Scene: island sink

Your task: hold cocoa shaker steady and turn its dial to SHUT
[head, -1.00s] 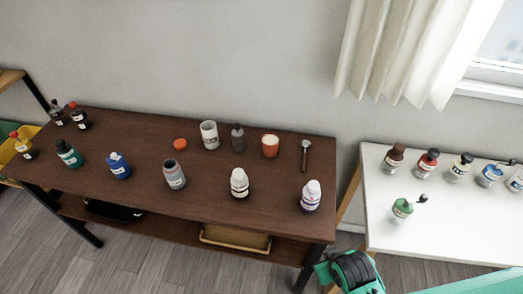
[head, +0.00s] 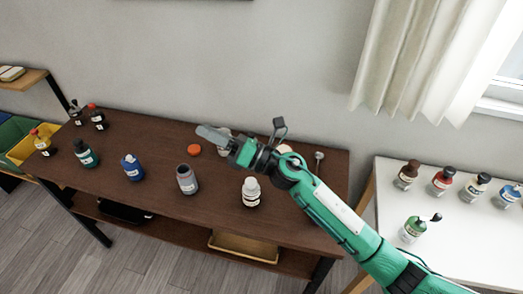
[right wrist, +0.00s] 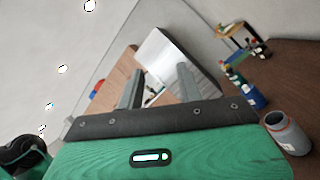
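No label readable as cocoa shows, and no dial can be made out, so I cannot tell which container is the cocoa shaker. A grey open-topped jar (head: 187,180) stands upright on the dark brown table (head: 150,160); it also shows in the right wrist view (right wrist: 288,132). A white bottle (head: 251,193) stands to its right. My right gripper (head: 208,133) is above the back of the table, touching nothing I can see. Its two fingers are apart and empty in the right wrist view (right wrist: 158,82). My left gripper is not in view.
An orange lid (head: 194,150) lies near the gripper. A blue bottle (head: 132,168) and a teal bottle (head: 86,153) stand to the left. My right arm partly hides a whitish cup (head: 224,138). A white table (head: 445,240) with several bottles is at right.

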